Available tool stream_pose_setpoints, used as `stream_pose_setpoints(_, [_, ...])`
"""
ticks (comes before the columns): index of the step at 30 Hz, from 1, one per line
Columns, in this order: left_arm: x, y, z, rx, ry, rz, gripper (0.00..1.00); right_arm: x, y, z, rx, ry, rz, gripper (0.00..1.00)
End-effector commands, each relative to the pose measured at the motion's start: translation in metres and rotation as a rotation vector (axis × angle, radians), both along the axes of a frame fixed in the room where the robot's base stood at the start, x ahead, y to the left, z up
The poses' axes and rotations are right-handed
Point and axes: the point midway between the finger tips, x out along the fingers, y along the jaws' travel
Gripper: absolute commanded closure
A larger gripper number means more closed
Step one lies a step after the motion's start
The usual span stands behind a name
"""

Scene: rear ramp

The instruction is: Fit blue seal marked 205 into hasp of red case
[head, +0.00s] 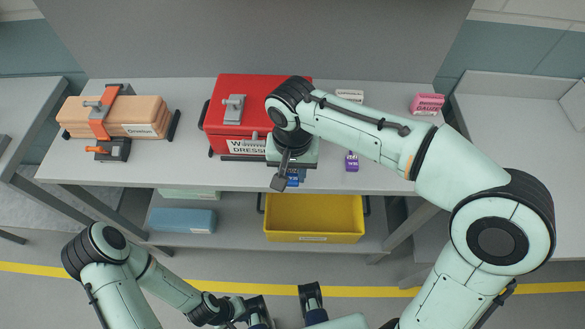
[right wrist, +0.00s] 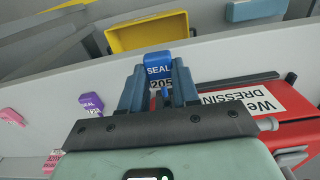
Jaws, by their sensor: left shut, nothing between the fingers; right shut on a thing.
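The red case (head: 262,88) stands on the bench with a white label reading partly "DRESSING". Its grey hasp (head: 233,108) is on the left part of its top. The case also shows at the right of the right wrist view (right wrist: 298,120). My right gripper (right wrist: 160,88) is shut on the blue seal (right wrist: 158,65), marked "SEAL 205". In the head view the seal (head: 293,181) shows below the right hand, in front of the case and apart from the hasp. My left gripper (head: 340,321) is low at the bottom edge, empty, its fingers mostly cut off.
A purple seal (head: 351,162) and a pink gauze box (head: 427,103) are to the right. A yellow bin (head: 314,218) and a blue box (head: 182,220) sit on the lower shelf.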

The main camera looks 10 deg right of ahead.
Motion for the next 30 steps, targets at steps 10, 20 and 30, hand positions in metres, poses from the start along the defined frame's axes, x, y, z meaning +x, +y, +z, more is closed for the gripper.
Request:
stream_pose_setpoints(10, [0.0005,0.0001,0.0019,0.000,-0.001,0.000,1.00,0.0000,-0.0001,0.0003,-0.001,0.000,0.000,0.98])
stream_pose_setpoints(20, [0.0006,0.0001,0.0024,0.000,-0.001,0.000,1.00,0.0000,-0.0001,-0.0003,-0.001,0.000,0.000,0.98])
stream_pose_setpoints(30, [0.0014,0.0000,0.0051,0.000,-0.002,0.000,1.00,-0.0001,-0.0002,0.0002,-0.001,0.001,0.000,0.98])
